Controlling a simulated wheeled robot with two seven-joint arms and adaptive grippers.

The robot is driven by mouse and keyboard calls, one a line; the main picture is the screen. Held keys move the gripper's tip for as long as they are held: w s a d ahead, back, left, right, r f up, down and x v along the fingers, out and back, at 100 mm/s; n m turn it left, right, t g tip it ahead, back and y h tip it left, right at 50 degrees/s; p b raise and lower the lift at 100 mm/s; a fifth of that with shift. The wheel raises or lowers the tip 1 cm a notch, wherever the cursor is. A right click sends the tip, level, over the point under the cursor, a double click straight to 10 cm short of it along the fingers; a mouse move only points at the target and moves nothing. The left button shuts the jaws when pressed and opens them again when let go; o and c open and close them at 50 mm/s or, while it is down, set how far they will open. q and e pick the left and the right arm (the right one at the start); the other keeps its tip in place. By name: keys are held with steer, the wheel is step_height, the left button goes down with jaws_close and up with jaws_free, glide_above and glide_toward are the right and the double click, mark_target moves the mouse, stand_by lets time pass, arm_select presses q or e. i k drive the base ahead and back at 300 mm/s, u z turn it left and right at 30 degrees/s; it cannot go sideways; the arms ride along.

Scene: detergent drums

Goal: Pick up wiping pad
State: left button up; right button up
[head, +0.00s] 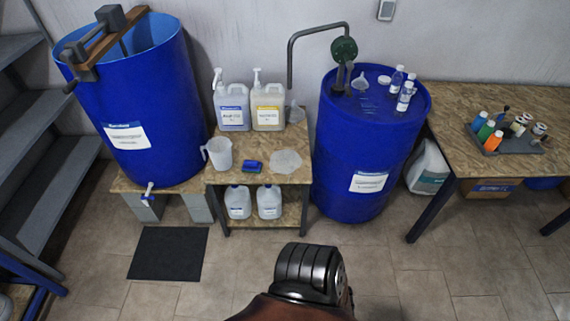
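The wiping pad looks to be the small blue and green block (252,166) lying flat on the low wooden table (222,179) between the two blue drums. It sits to the right of a white measuring jug and to the left of a pale round patch on the tabletop. Nothing touches it from above. Neither of my grippers shows in the head view. A dark, rounded part of my own body fills the bottom middle, apart from the pad.
The white jug (218,153), two pump bottles (233,106) (268,106) and a funnel (295,113) stand around the pad. Large blue drums flank the table, left (170,100) and right (365,150). A dark mat (168,254) lies on the open floor in front.

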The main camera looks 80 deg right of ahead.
mark_target(248, 166)
steer(key=z, duration=2.6)
steer(key=i, duration=1.45)
steer(key=z, duration=0.45)
